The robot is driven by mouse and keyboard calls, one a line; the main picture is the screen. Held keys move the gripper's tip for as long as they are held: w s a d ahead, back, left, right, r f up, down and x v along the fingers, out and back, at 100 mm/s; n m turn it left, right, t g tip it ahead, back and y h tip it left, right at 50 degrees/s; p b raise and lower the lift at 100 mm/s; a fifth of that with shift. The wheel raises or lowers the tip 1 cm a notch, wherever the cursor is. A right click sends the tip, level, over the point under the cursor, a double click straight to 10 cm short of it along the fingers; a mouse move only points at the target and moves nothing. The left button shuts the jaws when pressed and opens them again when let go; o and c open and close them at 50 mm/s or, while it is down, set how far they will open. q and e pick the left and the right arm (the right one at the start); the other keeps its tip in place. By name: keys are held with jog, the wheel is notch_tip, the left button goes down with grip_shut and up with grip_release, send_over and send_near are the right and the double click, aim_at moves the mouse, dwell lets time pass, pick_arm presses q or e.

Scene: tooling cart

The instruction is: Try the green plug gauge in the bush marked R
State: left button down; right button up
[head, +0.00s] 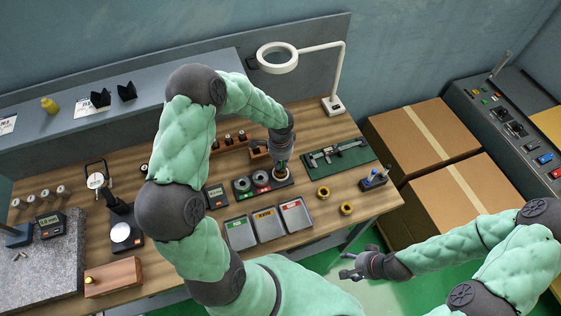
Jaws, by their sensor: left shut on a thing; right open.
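My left gripper (281,160) points down over the right end of a dark bush plate (250,195). It is shut on a slim upright thing with a bit of green, taken to be the green plug gauge (282,168); the fingers hide most of it. Its lower end is at or just above the rightmost bush (279,174); I cannot tell whether it is inside. Two grey ring bushes, one on the left (241,185) and one in the middle (261,178), show beside it. The R mark is too small to read. My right gripper (346,266) is open and empty, off the table's front edge.
Three grey trays with green, orange and red labels (268,238) stand in front of the plate. A caliper lies on a green mat (340,158) to the right. Two brass rings (346,208) lie near the front edge. A wooden gauge rack (230,144) and a magnifier lamp (333,104) stand behind.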

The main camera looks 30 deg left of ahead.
pick_arm(q)
jog(key=shift+f+b, duration=0.55)
jog(key=shift+f, duration=0.1)
dwell(1.3)
jog(key=shift+r+p, duration=1)
jog(key=shift+r, duration=0.6)
dwell(1.9)
jog(key=shift+r+p, duration=1.7)
jog(key=shift+r, duration=0.8)
